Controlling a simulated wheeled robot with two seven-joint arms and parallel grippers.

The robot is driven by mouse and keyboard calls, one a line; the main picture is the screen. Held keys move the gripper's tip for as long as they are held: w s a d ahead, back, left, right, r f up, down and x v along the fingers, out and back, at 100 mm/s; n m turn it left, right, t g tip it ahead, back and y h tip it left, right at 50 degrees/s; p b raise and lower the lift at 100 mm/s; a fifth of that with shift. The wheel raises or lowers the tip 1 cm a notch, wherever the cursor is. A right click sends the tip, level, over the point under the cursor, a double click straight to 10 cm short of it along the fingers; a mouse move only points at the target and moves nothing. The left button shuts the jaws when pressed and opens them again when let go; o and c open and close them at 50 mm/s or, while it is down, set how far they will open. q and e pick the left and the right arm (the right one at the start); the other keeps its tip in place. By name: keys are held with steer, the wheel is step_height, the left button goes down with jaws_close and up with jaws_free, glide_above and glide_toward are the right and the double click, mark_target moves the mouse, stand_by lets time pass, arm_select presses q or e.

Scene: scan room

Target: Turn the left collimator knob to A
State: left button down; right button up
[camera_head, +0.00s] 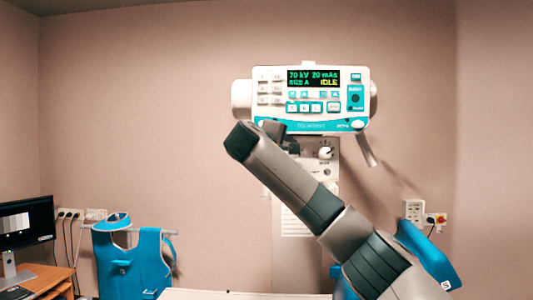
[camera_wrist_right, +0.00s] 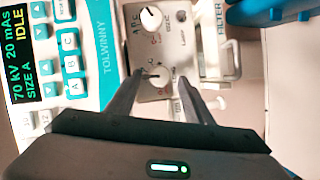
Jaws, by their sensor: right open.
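The left collimator knob (camera_wrist_right: 158,76) is a round white knob on a grey panel (camera_wrist_right: 182,45) in the right wrist view. My right gripper (camera_wrist_right: 161,80) is open, with a fingertip on each side of this knob. I cannot tell whether the fingers touch it or how deep they reach. The knob's pointer and letters are too small to read. The right knob (camera_wrist_right: 151,18) is white with letters beside it; it also shows in the head view (camera_head: 326,152). There, my right arm hides the left knob, and the right gripper (camera_head: 285,137) is partly hidden. My left gripper is not in view.
The console (camera_head: 311,120) above the panel shows 70 kV, 20 mAs and IDLE; its edge is close to one finger in the wrist view. A handle (camera_head: 367,150) hangs at its right. A blue apron (camera_head: 130,262) and a monitor (camera_head: 25,222) stand at the left.

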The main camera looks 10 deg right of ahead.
steer(key=b+v, duration=0.7)
steer(key=v, duration=0.8)
steer(key=shift+a, duration=0.2)
steer(key=shift+f, duration=0.1)
